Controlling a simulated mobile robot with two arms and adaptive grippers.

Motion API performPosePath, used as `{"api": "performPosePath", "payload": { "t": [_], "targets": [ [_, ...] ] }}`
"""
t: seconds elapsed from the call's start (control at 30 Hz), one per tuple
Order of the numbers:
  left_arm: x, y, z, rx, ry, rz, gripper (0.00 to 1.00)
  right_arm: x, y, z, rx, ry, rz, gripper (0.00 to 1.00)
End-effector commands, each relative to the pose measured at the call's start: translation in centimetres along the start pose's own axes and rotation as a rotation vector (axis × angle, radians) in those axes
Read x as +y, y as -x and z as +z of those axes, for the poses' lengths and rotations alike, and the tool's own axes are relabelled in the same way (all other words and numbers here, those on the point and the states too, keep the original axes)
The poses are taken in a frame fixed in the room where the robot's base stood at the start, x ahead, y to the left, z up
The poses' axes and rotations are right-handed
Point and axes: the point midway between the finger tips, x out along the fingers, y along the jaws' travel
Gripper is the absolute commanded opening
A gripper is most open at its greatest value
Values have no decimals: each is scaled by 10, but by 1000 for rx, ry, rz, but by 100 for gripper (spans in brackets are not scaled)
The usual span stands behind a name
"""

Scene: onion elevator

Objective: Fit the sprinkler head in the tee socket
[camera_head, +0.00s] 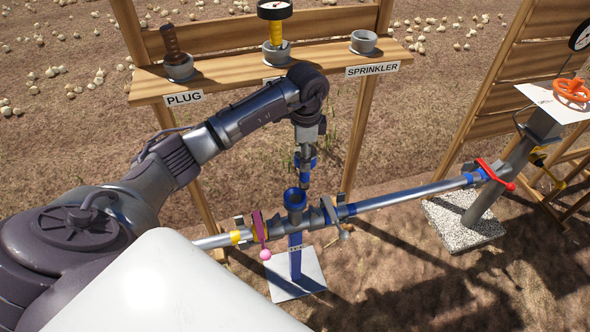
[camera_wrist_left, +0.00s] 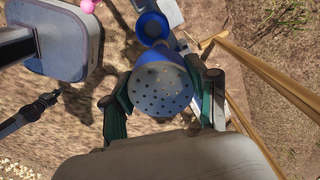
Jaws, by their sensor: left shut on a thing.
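My left gripper (camera_head: 306,150) is shut on the sprinkler head (camera_wrist_left: 160,88), which has a blue body and a pale round face full of small holes. In the left wrist view the gripper (camera_wrist_left: 163,102) has a finger on each side of the head. In the head view the gripper hangs just above the blue tee socket (camera_head: 295,199), with a gap between. The socket opens upward on the pipe tee. It also shows in the left wrist view (camera_wrist_left: 152,27), beyond the head and partly hidden by it. My right gripper is not in view.
A wooden shelf (camera_head: 225,72) behind has a brown plug (camera_head: 171,45), a gauge (camera_head: 275,10) and an empty SPRINKLER cup (camera_head: 364,42). A pipe (camera_head: 410,195) runs right from the tee. Levers with pink (camera_head: 265,254) and grey (camera_head: 344,233) knobs flank the tee.

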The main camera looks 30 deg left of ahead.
Motion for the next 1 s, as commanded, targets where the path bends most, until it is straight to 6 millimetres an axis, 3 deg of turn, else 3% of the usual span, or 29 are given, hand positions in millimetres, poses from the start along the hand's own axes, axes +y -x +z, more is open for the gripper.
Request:
{"api": "performPosePath", "payload": {
  "t": [0.2,0.33,0.57,1.0],
  "targets": [
    [8,-14,23,2,-2,0,6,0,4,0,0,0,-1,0],
    [9,-22,24,2,-3,1,6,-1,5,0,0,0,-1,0],
    [9,-53,24,2,-2,1,6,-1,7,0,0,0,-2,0],
    [8,-61,24,2,-3,0,6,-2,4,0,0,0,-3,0]
  ]
}}
